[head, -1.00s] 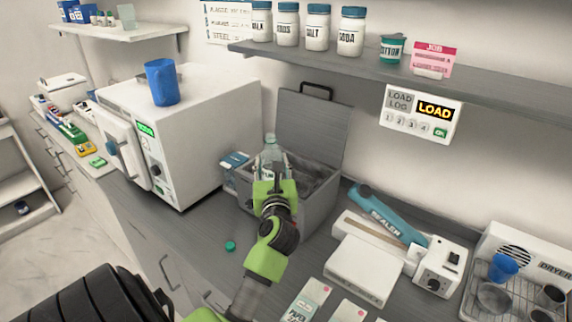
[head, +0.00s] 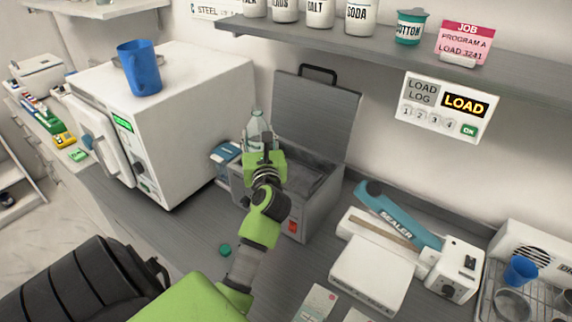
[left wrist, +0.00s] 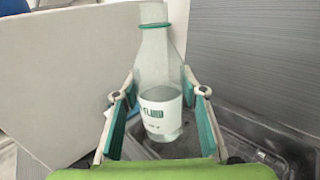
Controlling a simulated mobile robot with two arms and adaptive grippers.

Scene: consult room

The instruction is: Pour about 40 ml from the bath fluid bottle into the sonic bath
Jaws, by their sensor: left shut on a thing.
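The bath fluid bottle (head: 257,125) is clear with a white label; the left wrist view also shows this bottle (left wrist: 160,65), with a teal ring at its neck and some liquid low inside. My left gripper (head: 259,146) is shut around it, a finger on each side. The bottle looks close to upright, at the back left of the sonic bath (head: 310,222). The bath is a grey box with its lid (head: 318,112) raised and a dark basin partly hidden by my gripper. A teal cap (head: 226,250) lies on the counter. My right gripper is out of view.
A white steriliser with a blue mug (head: 140,68) on top stands left of the bath. A blue-and-white box (head: 224,154) sits between them. The sealer (head: 395,240) and dryer rack are to the right. A shelf with jars hangs above.

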